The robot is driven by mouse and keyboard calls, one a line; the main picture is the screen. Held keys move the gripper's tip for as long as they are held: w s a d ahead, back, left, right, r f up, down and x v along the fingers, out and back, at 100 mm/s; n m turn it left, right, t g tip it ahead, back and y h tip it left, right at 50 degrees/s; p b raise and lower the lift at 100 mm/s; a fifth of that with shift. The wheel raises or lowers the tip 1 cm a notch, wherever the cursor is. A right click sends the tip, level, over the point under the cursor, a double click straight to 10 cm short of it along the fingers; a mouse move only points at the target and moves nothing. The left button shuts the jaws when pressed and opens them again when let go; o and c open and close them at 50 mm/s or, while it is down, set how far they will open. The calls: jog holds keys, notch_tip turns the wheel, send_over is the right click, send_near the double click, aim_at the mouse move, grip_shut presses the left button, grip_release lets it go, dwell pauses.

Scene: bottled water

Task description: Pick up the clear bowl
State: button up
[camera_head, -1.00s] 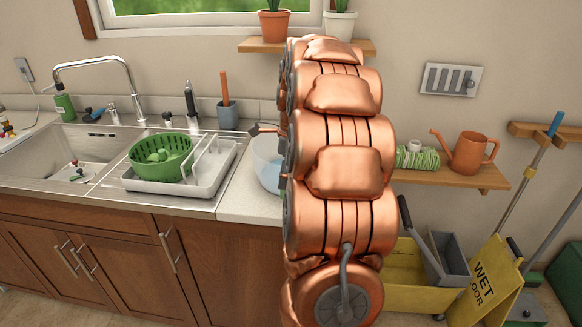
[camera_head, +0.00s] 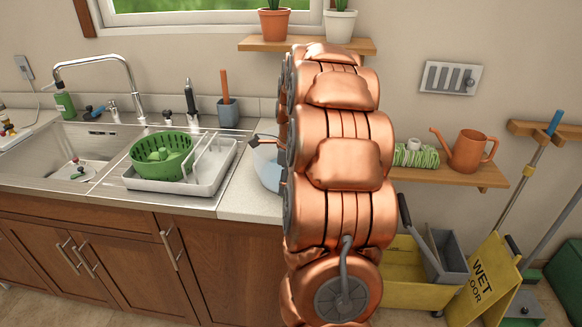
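The clear bowl (camera_head: 268,172) stands on the white counter at the right end of the sink unit. Only its left side shows, as my copper arm covers the rest. A small dark part of my gripper (camera_head: 256,140) with a reddish tip shows at the bowl's upper left rim, just left of my arm. The rest of my gripper is hidden behind the arm. I cannot tell whether it touches the bowl or how far its fingers are apart.
A dish rack (camera_head: 212,178) with a green colander (camera_head: 162,155) stands left of the bowl. A grey cup (camera_head: 227,113) with a brush is behind. A low shelf (camera_head: 455,178) with an orange watering can (camera_head: 467,150) and a yellow mop bucket (camera_head: 405,285) are to the right.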

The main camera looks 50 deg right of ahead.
grip_shut()
jog(key=shift+r, duration=0.15)
dwell(0.4)
